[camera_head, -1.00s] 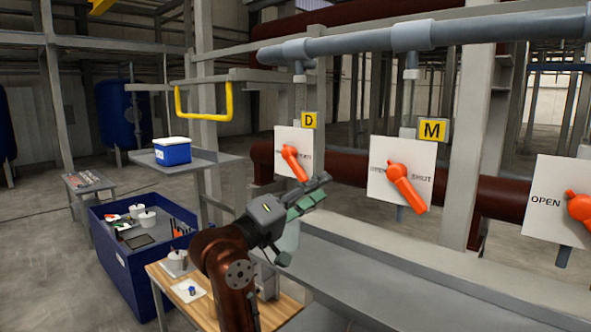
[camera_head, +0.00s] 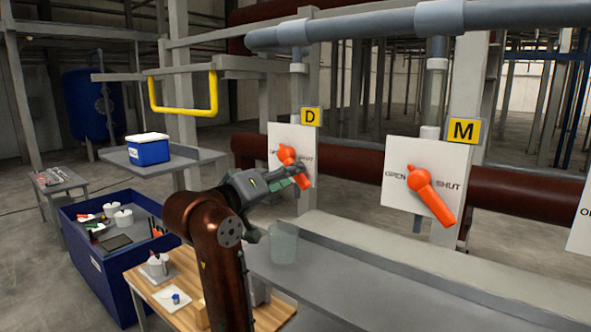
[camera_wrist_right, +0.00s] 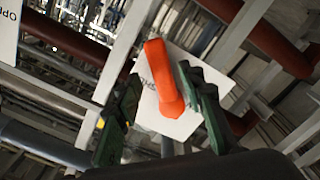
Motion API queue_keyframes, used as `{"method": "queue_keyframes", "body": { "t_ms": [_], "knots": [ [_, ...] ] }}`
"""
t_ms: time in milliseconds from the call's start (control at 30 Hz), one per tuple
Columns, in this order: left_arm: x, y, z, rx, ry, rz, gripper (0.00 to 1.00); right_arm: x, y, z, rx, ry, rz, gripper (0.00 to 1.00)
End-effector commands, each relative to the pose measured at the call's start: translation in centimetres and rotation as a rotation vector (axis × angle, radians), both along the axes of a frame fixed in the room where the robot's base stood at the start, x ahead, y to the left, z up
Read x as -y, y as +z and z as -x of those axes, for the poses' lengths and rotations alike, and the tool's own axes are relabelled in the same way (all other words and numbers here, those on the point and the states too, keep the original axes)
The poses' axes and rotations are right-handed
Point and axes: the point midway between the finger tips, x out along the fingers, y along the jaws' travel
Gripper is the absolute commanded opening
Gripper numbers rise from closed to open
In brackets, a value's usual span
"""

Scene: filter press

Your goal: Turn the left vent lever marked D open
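The orange vent lever marked D (camera_head: 287,155) sits on a white plate (camera_head: 280,134) under a yellow D sign (camera_head: 310,116). Its handle slants down and right, over the plate's right-hand lettering. My right gripper (camera_head: 302,176) is at the handle's lower end and partly covers it. In the right wrist view the orange lever (camera_wrist_right: 165,85) lies between the two green fingers of my right gripper (camera_wrist_right: 158,80). The fingers are apart, with a gap visible on each side of the lever. My left gripper is not in view.
A grey ledge (camera_head: 350,275) runs below the plates. A blue bin (camera_head: 95,270) and a wooden table (camera_head: 140,277) are at the lower left.

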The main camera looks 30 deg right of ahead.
Motion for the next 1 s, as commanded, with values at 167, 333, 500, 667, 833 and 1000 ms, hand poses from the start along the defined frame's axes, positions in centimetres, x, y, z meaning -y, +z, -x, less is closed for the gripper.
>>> {"method": "queue_keyframes", "body": {
  "t_ms": [167,333,500,667,833,1000],
  "knots": [
    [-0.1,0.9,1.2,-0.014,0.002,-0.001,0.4,2.3,0.1,-1.0,-0.001,-0.001,0.001,0.36],
    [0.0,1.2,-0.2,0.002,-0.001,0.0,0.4,3.1,0.1,-1.4,0.0,0.001,0.002,0.36],
    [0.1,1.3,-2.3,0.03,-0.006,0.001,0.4,3.2,0.0,-1.4,0.0,0.001,0.002,0.36],
    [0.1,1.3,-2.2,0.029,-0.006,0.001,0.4,3.2,0.0,-1.4,0.0,0.001,0.002,0.31],
    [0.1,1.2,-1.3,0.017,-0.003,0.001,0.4,3.2,0.0,-1.4,0.0,0.001,0.002,0.2],
    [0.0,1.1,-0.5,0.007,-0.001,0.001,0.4,3.2,0.0,-1.4,0.0,0.001,0.002,0.08]
  ]
}}
